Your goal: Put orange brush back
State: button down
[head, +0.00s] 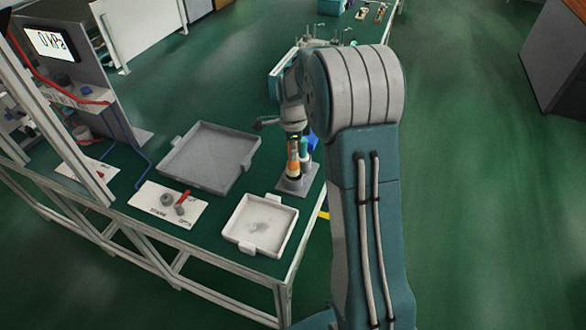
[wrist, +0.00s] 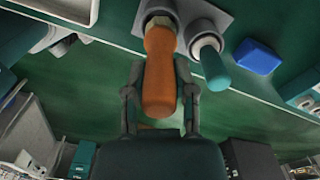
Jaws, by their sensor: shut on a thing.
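The orange brush (wrist: 159,72) stands handle towards me between the two fingers of my gripper (wrist: 158,80), which is shut on it. Its pale lower end is at one round socket of the grey holder (wrist: 214,15); I cannot tell how deep it sits. A teal brush (wrist: 213,68) stands in the socket beside it, close to the right finger. In the head view the orange brush (head: 293,163) looks roughly upright over the grey holder (head: 290,187) at the bench's right edge. My arm partly covers that area, and the fingertips are hard to make out there.
A blue block (wrist: 256,57) lies right of the teal brush. In the head view, a white tray (head: 236,232) stands in front of the holder and a larger grey tray (head: 168,160) to its left. A white sheet with small parts (head: 152,201) lies further left.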

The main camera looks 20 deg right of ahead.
aim_at(293, 164)
jog(key=shift+d+f, duration=0.1)
jog(key=shift+f, duration=2.65)
jog(key=shift+f, duration=0.1)
jog(key=shift+c, duration=2.2)
grip_release()
jog(key=shift+f, duration=0.1)
jog(key=r, duration=1)
jog(key=shift+w+d, duration=0.1)
jog(key=shift+d, duration=0.15)
jog(key=shift+a+r, duration=0.1)
jog(key=shift+r, duration=0.6)
jog(key=s+a+r+n+t, duration=0.2)
jog(key=s+a+r+n, duration=0.2)
jog(key=s+r+n, duration=0.3)
jog(key=s+a+r+n+t, duration=0.2)
jog(key=s+a+r+n, duration=0.1)
jog(key=s+n, duration=0.4)
jog(key=s+a+r+n+t, duration=0.1)
jog(key=s+a+r+n, duration=0.2)
jog(key=s+n, duration=0.4)
jog(key=s+a, duration=0.1)
jog(key=s, duration=0.6)
jog(key=shift+s+n+t, duration=0.15)
jog(key=shift+n+t, duration=0.15)
jog(key=shift+t, duration=0.1)
